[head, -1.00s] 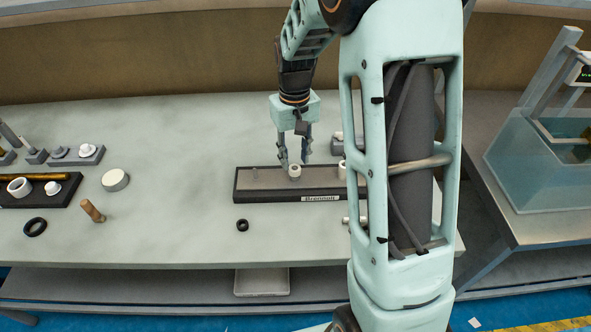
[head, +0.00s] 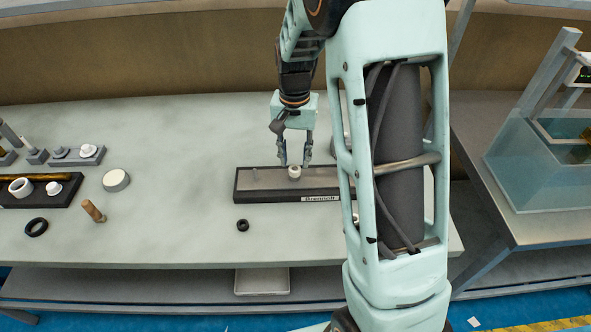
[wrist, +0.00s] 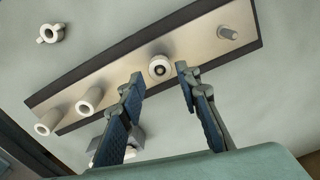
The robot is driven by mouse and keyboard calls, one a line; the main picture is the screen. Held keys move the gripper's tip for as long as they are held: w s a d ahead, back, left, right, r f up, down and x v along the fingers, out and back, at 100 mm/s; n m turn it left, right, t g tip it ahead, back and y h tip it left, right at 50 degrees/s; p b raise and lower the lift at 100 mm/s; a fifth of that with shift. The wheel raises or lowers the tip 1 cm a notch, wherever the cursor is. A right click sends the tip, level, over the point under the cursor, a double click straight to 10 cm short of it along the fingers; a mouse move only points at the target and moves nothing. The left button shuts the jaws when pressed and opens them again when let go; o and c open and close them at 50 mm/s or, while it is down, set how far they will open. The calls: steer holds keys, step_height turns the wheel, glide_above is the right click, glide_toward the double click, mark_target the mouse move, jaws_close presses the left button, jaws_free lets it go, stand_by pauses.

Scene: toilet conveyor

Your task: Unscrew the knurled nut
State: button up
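A small white round piece (head: 294,173), likely the knurled nut, sits on the long dark-edged tray (head: 265,197) in the head view. In the wrist view it is a white ring (wrist: 158,69) with a dark centre; knurling is too small to make out. My gripper (head: 294,164) is open and points down over it, one finger on each side. In the wrist view a gap shows between the white piece and each fingertip of my gripper (wrist: 160,72). Nothing is held.
Two white cylinders (wrist: 90,99) and a grey stud (wrist: 227,32) stand on the same tray. A white disc (head: 116,180) and wooden peg (head: 94,211) are at left. My arm hides the tray's right part.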

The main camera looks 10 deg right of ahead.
mark_target(295, 168)
steer(key=shift+f, duration=0.1)
steer(key=shift+f+b, duration=1.05)
steer(key=shift+f, duration=0.4)
jaws_close()
steer(key=n, duration=0.4)
steer(key=shift+n, duration=0.6)
